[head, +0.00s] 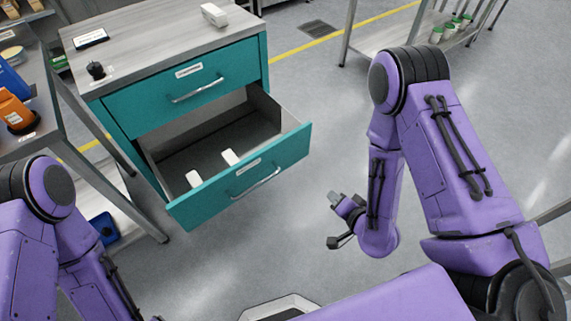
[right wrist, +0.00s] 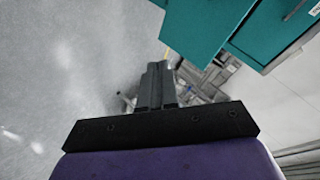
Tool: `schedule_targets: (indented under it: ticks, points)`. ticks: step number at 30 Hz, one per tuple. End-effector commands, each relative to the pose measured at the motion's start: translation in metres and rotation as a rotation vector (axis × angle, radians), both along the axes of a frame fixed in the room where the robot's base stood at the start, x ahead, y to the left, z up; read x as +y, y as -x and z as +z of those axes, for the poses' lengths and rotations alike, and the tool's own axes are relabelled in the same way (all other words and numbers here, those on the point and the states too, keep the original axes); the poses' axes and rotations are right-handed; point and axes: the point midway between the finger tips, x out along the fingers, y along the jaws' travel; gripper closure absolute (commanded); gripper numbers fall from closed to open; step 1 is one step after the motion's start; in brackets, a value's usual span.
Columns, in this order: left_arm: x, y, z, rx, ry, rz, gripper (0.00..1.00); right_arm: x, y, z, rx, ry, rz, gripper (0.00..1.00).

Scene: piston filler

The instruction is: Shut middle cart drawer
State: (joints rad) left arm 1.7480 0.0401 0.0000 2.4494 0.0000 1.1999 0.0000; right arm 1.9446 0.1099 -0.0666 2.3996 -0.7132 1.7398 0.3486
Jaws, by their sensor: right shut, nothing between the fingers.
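The teal cart has a shut top drawer (head: 185,86). The drawer below it, the middle drawer (head: 247,178), is pulled well out, with its silver handle facing front. Two small white items (head: 230,157) lie inside. My right gripper (head: 334,198) is to the right of the open drawer front, apart from it. The right wrist view shows its fingers (right wrist: 157,86) shut together and empty, with teal cart surfaces (right wrist: 197,30) beyond. My left arm is at the lower left of the head view; its gripper is not in view.
The cart's grey top (head: 150,38) holds a white box (head: 214,15) and a small black item (head: 96,70). A metal table (head: 50,125) stands left of the cart. A shelf rack (head: 400,38) stands at the back right. Floor between drawer and right arm is clear.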

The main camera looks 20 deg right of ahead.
Motion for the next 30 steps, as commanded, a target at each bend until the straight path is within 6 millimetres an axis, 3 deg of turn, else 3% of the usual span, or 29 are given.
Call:
schedule_targets:
  ticks: [1, 4, 8, 16, 30]
  points:
    - [0.000, 0.000, -0.055, 0.000, 0.000, 0.000, 0.28, 0.006, -0.023, -0.030, -0.110, -0.116, 0.001, 1.00]
    - [0.000, 0.000, -0.093, 0.000, 0.000, 0.000, 0.28, 0.019, -0.053, -0.021, -0.280, -0.367, 0.023, 1.00]
    - [0.000, 0.000, -0.119, -0.001, 0.000, 0.000, 0.28, 0.026, -0.069, -0.005, -0.390, -0.602, 0.060, 1.00]
    - [0.000, 0.000, -0.115, -0.001, 0.000, 0.000, 0.28, 0.036, -0.090, 0.014, -0.425, -0.708, 0.086, 1.00]
    - [0.000, 0.000, -0.108, -0.001, 0.000, 0.000, 0.28, 0.070, -0.182, 0.011, -0.424, -0.705, 0.085, 1.00]
